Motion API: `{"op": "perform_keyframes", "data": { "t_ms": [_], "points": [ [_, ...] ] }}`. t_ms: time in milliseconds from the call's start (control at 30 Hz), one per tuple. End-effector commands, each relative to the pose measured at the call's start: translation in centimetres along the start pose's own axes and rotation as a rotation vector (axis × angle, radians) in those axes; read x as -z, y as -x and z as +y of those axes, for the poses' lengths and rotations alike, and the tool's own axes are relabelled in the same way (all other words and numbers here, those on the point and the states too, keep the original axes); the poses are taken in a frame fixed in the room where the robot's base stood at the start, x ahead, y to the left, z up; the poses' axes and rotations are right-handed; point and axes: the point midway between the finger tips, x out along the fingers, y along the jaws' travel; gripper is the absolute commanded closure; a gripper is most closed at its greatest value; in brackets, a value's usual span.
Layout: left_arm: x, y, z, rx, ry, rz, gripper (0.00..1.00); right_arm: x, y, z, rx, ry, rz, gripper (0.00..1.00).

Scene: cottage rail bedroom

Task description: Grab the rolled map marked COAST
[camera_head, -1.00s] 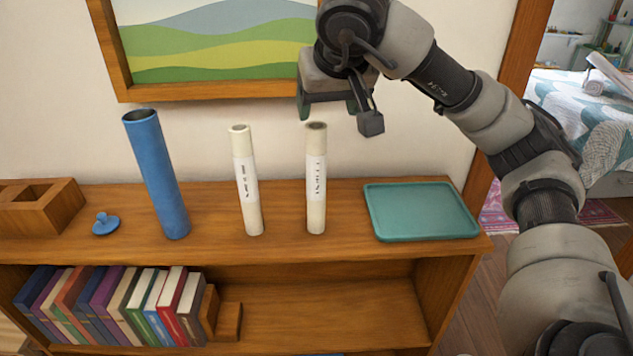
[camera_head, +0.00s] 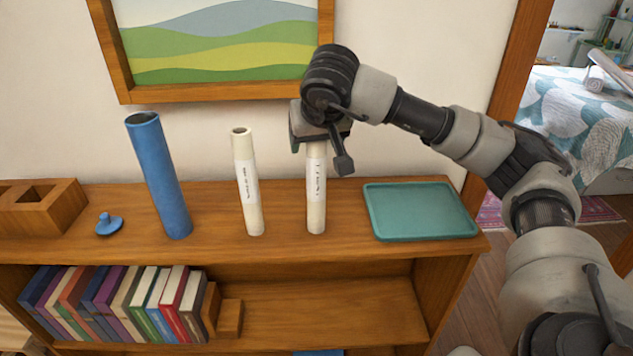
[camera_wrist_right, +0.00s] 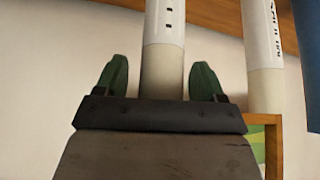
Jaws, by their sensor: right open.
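Two cream rolled maps with white labels stand upright on the wooden shelf top, a left map (camera_head: 247,185) and a right map (camera_head: 317,195). The label lettering is too small to read, so I cannot tell which is COAST. My right gripper (camera_head: 318,140) is at the upper end of the right map. In the right wrist view its green fingers (camera_wrist_right: 158,80) are open on either side of that map (camera_wrist_right: 162,65), with gaps on both sides. The left map also shows there (camera_wrist_right: 264,70). My left gripper is not in view.
A blue tube (camera_head: 160,180) stands left of the maps, with a blue cap (camera_head: 108,224) and a wooden holder (camera_head: 62,212) beyond. A teal tray (camera_head: 422,232) lies to the right.

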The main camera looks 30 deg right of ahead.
Motion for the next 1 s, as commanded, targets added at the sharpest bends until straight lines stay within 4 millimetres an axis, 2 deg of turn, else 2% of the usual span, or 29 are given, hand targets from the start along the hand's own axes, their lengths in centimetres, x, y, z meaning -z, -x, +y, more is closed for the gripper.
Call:
{"op": "perform_keyframes", "data": {
  "t_ms": [67, 500, 833, 1000],
  "points": [
    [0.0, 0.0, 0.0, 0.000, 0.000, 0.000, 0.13, 0.0, 0.0, 0.0, 0.000, 0.000, 0.000, 0.32],
    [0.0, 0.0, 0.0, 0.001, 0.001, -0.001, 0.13, 0.0, 0.1, 0.0, 0.000, 0.000, 0.001, 0.98],
    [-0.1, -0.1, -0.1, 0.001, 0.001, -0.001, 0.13, 0.3, 0.4, 0.0, 0.001, -0.001, 0.002, 0.98],
    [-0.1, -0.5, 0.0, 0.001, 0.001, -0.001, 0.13, 1.2, 1.9, 0.0, 0.003, -0.002, 0.004, 0.98]
  ]
}}
